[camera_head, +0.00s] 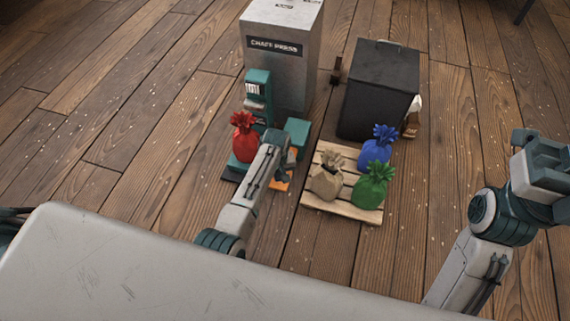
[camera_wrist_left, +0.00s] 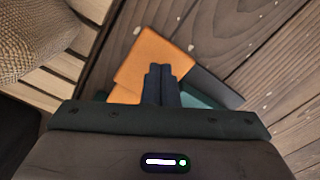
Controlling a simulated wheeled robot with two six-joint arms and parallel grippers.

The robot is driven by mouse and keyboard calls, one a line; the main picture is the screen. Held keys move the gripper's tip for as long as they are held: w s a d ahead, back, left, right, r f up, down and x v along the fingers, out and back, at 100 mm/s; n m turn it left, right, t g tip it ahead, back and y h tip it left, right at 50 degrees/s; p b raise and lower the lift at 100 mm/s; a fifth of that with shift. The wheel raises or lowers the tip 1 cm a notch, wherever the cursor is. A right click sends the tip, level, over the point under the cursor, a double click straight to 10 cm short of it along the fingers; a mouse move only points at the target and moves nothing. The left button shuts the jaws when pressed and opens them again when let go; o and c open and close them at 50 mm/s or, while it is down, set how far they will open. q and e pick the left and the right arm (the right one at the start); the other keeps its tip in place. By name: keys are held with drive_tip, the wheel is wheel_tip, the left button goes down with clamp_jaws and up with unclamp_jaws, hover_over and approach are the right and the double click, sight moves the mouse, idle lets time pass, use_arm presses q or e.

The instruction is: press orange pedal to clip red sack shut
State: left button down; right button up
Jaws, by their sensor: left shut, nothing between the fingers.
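The red sack (camera_head: 243,138) stands upright on the teal clipping machine (camera_head: 258,95), left of my left arm. The orange pedal (camera_head: 280,185) lies low at the machine's front, partly covered by my left arm. In the left wrist view the orange pedal (camera_wrist_left: 143,62) is a flat plate just beyond my fingers. My left gripper (camera_wrist_left: 161,75) is shut and empty, its fingertips overlapping the pedal in that view. I cannot tell whether they touch it. In the head view my left gripper (camera_head: 284,172) points down over the pedal. My right arm is at the right edge; its fingertips do not show.
A wooden pallet (camera_head: 345,207) right of my left arm holds a tan sack (camera_head: 327,180), a green sack (camera_head: 372,188) and a blue sack (camera_head: 376,150). Behind stand a grey chaff press (camera_head: 277,60) and a black bin (camera_head: 377,95). The floor at left is clear.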

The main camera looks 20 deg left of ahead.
use_arm(q)
drive_tip(key=shift+f, duration=0.1)
idle(0.6)
drive_tip(key=shift+f+b, duration=0.8)
drive_tip(key=shift+f, duration=0.6)
drive_tip(key=shift+s+f+b, duration=0.1)
drive_tip(key=shift+f+b, duration=0.35)
drive_tip(key=shift+f, duration=0.6)
wheel_tip(320, 180, up, 9)
drive_tip(key=p, duration=1)
drive_tip(key=shift+r, duration=0.1)
